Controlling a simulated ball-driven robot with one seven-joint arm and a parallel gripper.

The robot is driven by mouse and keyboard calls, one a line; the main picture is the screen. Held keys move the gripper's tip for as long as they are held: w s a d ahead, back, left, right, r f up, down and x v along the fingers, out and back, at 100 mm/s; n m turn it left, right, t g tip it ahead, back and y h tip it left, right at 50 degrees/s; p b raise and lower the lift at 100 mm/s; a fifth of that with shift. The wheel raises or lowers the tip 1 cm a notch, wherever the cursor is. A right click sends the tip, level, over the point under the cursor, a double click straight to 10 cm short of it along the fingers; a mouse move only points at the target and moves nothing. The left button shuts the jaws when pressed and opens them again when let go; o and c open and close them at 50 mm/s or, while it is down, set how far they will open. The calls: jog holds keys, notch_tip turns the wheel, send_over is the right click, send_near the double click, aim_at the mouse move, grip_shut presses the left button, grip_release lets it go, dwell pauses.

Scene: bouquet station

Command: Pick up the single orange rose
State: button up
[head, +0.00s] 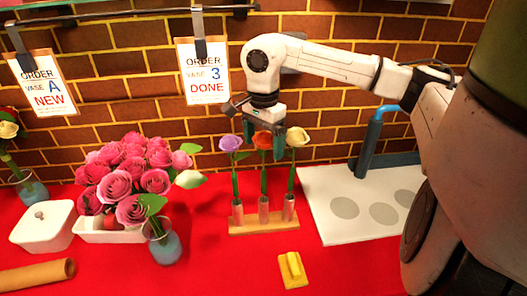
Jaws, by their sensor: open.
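The single orange rose (263,141) stands upright in the middle tube of a small wooden rack (263,223). A purple rose (230,143) stands in the tube to its left and a pale yellow rose (298,137) in the tube to its right. My gripper (264,146) points down from above at the orange bloom. Its teal fingers are open, one on each side of the bloom in the picture. The fingers partly cover the bloom, and I cannot tell whether they touch it.
A white bin (110,235) of pink roses, a vase (163,243) and a lidded white box (45,225) stand left. A white board (340,220) with grey circles lies right, beside a blue-handled post (370,145). A yellow block (292,270) lies in front on the red cloth.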

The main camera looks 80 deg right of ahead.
jog(key=shift+c, duration=0.3)
jog(key=c, duration=1)
jog(key=shift+r, duration=0.1)
